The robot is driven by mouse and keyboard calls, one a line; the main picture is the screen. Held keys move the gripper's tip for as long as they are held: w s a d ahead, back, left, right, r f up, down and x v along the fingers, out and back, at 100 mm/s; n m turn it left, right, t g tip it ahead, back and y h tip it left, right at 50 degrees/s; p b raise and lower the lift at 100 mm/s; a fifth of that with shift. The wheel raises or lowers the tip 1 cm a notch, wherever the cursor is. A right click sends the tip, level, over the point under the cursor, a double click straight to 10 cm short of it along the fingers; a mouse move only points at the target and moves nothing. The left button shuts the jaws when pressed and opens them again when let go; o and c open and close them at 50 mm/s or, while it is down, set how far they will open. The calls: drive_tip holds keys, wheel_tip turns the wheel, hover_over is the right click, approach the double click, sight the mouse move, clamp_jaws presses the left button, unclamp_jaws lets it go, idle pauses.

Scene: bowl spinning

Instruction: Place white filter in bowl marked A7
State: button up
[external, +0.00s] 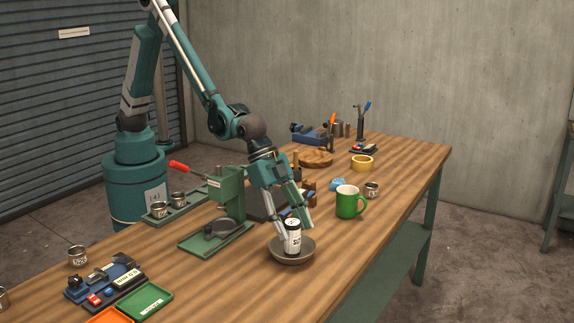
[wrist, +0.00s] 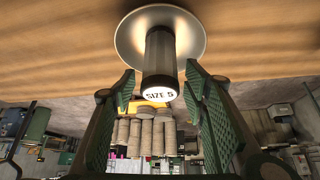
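The filter (external: 293,241), a white cylinder with a dark top, stands roughly upright in the grey bowl (external: 291,260) near the table's front edge. In the wrist view the filter (wrist: 160,55) looks dark-sided, with a white end face reading "SIZE 5". It rises from the round bowl (wrist: 130,38). No A7 mark is readable on the bowl. My gripper (external: 296,226) is over the bowl, its fingers on either side of the filter's upper part. In the wrist view my gripper (wrist: 160,75) is open, with a gap between each finger pad and the filter.
A green press (external: 230,195) with a red handle stands left of the bowl. A green mug (external: 349,203) stands to the right. A yellow ring (external: 362,162) lies farther back.

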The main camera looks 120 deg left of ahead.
drive_tip(key=shift+r, duration=0.2)
drive_tip(key=shift+s+r, duration=0.1)
drive_tip(key=p+v, duration=0.1)
drive_tip(key=v, duration=1)
drive_tip(key=shift+s+r, duration=0.2)
drive_tip(key=shift+r, duration=0.1)
idle(0.8)
